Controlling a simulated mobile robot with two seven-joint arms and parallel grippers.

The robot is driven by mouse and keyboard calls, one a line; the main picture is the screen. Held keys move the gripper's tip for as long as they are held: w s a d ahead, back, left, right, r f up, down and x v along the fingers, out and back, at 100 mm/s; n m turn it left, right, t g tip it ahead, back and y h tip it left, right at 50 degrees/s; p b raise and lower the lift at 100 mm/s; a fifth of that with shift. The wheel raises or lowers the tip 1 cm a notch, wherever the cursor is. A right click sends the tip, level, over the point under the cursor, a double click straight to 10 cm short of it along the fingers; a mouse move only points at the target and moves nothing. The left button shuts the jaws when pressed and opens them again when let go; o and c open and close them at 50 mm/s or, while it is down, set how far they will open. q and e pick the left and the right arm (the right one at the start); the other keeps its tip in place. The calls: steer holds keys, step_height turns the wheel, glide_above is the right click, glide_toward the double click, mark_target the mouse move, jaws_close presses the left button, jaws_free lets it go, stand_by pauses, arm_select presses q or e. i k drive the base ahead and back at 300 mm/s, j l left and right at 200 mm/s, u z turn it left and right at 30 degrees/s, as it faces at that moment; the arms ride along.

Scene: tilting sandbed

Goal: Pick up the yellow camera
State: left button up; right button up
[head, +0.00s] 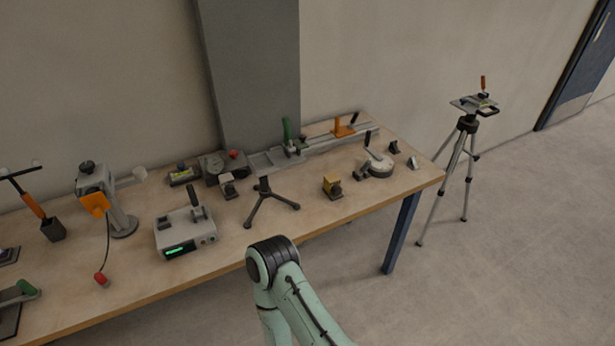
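Neither of my grippers is in view.
A small black tripod (265,205) stands left of the camera, and a round dial device with a crank (378,166) stands right of it. A grey box with a green display (186,234) is further left. A tall tripod (466,150) stands on the floor beyond the bench's right end.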

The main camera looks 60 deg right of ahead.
mark_target(332, 183)
steer(key=z, duration=2.25)
steer(key=i+l+u, duration=0.15)
steer(key=i+l, duration=0.1)
steer(key=l, duration=0.05)
